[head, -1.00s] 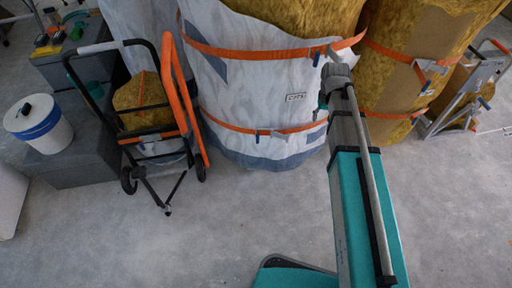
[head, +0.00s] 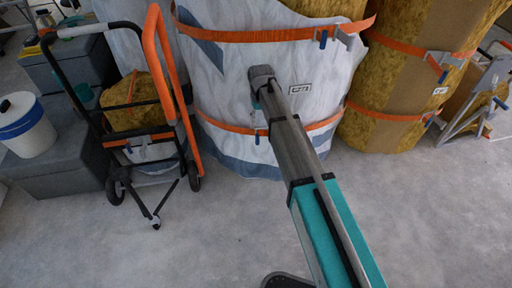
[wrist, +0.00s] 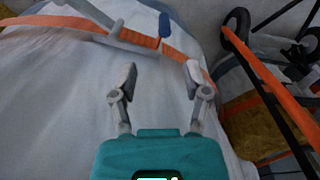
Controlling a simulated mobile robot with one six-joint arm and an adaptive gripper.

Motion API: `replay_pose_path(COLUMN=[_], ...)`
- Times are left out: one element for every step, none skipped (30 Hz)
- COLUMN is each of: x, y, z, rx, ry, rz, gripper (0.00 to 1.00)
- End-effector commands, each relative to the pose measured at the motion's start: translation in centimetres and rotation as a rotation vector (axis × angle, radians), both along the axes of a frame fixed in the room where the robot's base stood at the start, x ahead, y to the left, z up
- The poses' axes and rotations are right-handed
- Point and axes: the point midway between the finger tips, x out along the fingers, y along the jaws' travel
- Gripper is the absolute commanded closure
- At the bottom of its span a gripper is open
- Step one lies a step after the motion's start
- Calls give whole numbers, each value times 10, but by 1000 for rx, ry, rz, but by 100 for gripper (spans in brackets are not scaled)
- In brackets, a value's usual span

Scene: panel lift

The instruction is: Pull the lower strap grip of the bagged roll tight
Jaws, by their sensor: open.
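The bagged roll (head: 225,85) stands upright in a white wrap with orange straps around it. Its lower strap (head: 225,126) shows a buckle with a small blue grip (head: 257,138) just left of my arm. In the wrist view the orange strap (wrist: 60,22) crosses the top, with a grey buckle and the blue grip (wrist: 165,25). My gripper (wrist: 160,78) is open and empty, its two fingers pointing at the strap, with the blue grip beyond and between them. They appear apart from it. In the head view my arm hides most of the gripper.
An orange and black hand truck (head: 165,80) stands close left of the roll; it fills the right of the wrist view (wrist: 265,85). A white bucket (head: 27,125) sits on a grey case. Bare rolls (head: 395,100) stand at right. The front floor is clear.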

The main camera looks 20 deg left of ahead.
Motion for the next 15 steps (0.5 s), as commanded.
replay_pose_path(x=[1, 0, 0, 0, 0, 0, -1, -1, -1, -1, -1, -1, -1, -1, -1], y=[6, 8, 10, 10, 11, 11, 11, 11, 11, 11, 11, 11, 11, 11, 11], z=[-6, -6, -7, -7, -7, -6, -6, -6, -6, -6, -6, -6, -6, -6, -6], rx=[0, 0, 0, 0, 0, 0, 0, 0, 0, 0, 0, 0, 0, 0, 0], ry=[0, 0, 0, 0, 0, 0, 0, 0, 0, 0, 0, 0, 0, 0, 0], rz=[7, 10, 13, 14, 15, 15, 15, 15, 15, 15, 15, 15, 15, 15, 15], gripper=[39, 39, 39, 39, 39, 39, 39, 39, 39, 39, 39, 39, 39, 39, 39])
